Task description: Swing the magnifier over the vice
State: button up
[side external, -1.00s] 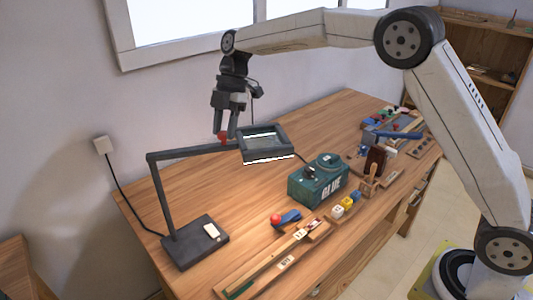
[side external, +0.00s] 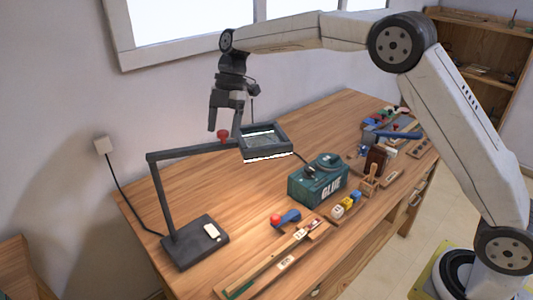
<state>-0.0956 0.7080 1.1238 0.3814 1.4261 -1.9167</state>
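The magnifier is a dark square-framed lens head (side external: 266,153) with a lit white edge, on a jointed arm (side external: 190,153) rising from a flat base (side external: 196,243) at the table's left. A red knob (side external: 223,135) stands on its arm just left of the lens head. My gripper (side external: 225,126) points down over this knob, its two dark fingers apart. The knob shows between and slightly below the fingertips; I cannot tell whether they touch it. I cannot identify the vice for certain; a blue tool (side external: 395,134) lies at the far right of the table.
A blue piece with a red ball (side external: 285,217), coloured blocks (side external: 346,204) and wooden strips line the front edge. The wall and window are behind. Bare wood lies under the magnifier arm.

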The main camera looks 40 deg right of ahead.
jog(key=shift+r, duration=0.1)
jog(key=v, duration=0.7)
jog(key=shift+r, duration=0.3)
jog(key=shift+d, duration=0.2)
jog(key=s+d+f+m+h, duration=0.1)
jog(key=d+m, duration=0.1)
jog(key=d, duration=0.1)
jog(key=s+d+f+m+t+h, duration=0.1)
jog(key=d+f+m, duration=0.1)
jog(key=d+m, duration=0.1)
jog(key=s+d+f+m+t+h, duration=0.1)
jog(key=d+f+m, duration=0.1)
jog(key=d+m, duration=0.1)
jog(key=shift+s+d, duration=0.1)
jog(key=shift+d, duration=0.1)
jog(key=s+d+f+m+t+h, duration=0.2)
jog(key=s+d+f+m, duration=0.2)
jog(key=s+d+m, duration=0.1)
jog(key=s+a+f+m, duration=0.2)
jog(key=s+f+m, duration=0.2)
jog(key=s, duration=0.5)
jog(key=s+a+f+m, duration=0.3)
jog(key=s+f+m, duration=0.2)
jog(key=s, duration=0.4)
jog(key=shift+s+a+f+y, duration=0.3)
jog(key=shift+s+f+y, duration=0.1)
jog(key=shift+f, duration=0.45)
